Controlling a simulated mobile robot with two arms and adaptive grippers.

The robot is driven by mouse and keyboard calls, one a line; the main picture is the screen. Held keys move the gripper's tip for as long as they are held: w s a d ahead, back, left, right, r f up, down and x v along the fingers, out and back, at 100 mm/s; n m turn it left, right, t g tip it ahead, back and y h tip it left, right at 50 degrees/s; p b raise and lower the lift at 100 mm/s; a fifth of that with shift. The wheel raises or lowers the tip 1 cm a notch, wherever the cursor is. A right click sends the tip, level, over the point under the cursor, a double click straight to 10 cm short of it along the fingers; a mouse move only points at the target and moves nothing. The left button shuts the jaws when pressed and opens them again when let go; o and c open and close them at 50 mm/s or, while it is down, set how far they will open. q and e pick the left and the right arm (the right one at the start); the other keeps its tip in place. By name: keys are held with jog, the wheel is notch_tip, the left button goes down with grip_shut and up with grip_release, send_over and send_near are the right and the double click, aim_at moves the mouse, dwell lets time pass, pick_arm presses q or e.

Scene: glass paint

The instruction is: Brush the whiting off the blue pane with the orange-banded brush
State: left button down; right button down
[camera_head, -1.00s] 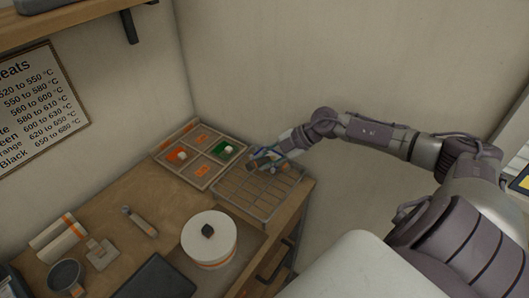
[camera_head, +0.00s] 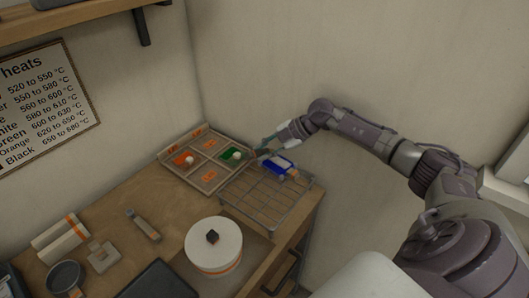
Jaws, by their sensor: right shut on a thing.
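The blue pane (camera_head: 281,162) lies on the wire rack (camera_head: 256,208) at the back right of the bench, with pale patches on and around it. A small orange-brown spot (camera_head: 294,174) shows at its right end; I cannot tell what it belongs to. My right gripper (camera_head: 264,151) is just left of and behind the pane, over the rack's back left corner and close to the tray. It is shut on a thin thing, likely the orange-banded brush, too small and covered to make out. My left gripper is not in view.
A white round pot (camera_head: 213,251), a dark slab (camera_head: 158,282) and a grey tool (camera_head: 142,224) stand or lie nearer. Bare bench lies between them.

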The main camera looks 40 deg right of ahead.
jog(key=shift+r+p, duration=0.1)
jog(key=shift+p, duration=0.2)
jog(key=shift+f, duration=0.25)
jog(key=shift+f, duration=0.15)
jog(key=shift+f, duration=0.25)
dwell(0.5)
